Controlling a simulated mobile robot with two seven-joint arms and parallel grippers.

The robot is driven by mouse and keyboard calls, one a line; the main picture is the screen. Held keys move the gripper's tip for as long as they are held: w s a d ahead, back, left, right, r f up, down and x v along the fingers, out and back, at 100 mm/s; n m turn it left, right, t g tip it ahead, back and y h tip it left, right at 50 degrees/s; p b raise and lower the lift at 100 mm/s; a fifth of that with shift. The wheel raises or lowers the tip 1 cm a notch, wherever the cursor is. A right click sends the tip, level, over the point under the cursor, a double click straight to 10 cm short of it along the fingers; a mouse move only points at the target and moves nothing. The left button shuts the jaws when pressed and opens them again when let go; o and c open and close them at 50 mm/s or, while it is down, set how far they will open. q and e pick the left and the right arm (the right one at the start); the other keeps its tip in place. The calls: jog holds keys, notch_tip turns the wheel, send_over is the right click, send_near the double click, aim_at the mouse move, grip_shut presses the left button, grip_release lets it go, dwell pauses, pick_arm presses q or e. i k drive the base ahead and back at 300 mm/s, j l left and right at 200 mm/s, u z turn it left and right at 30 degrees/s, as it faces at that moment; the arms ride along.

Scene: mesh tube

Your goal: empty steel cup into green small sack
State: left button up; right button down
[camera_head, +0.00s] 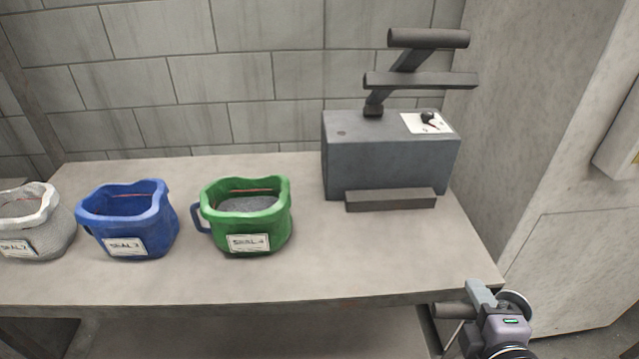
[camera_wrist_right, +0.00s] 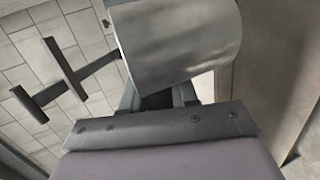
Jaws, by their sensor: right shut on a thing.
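The green small sack (camera_head: 278,232) stands upright and open on the table, with a label reading SEAL 4 and grey material inside. The steel cup (camera_wrist_right: 185,45) fills the top of the right wrist view, held in my right gripper (camera_wrist_right: 160,98). In the head view, my right gripper (camera_head: 492,296) is at the lower right, by the table's front right corner, well to the right of the green sack. Only a rounded rim of the cup (camera_head: 520,303) shows there, partly hidden by my gripper. The cup's inside is not visible. My left gripper is not in view.
A blue sack (camera_head: 150,222) and a white sack (camera_head: 45,233) stand left of the green one on the table (camera_head: 330,265). A dark grey machine (camera_head: 385,160) with a raised bar handle stands at the back right. The table front right of the green sack is clear.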

aim_at(246, 217)
jog(key=j+u, duration=0.2)
jog(key=j, duration=0.55)
jog(key=i+j, duration=0.15)
jog(key=j, duration=0.2)
jog(key=i+j, duration=0.2)
jog(key=j, duration=0.1)
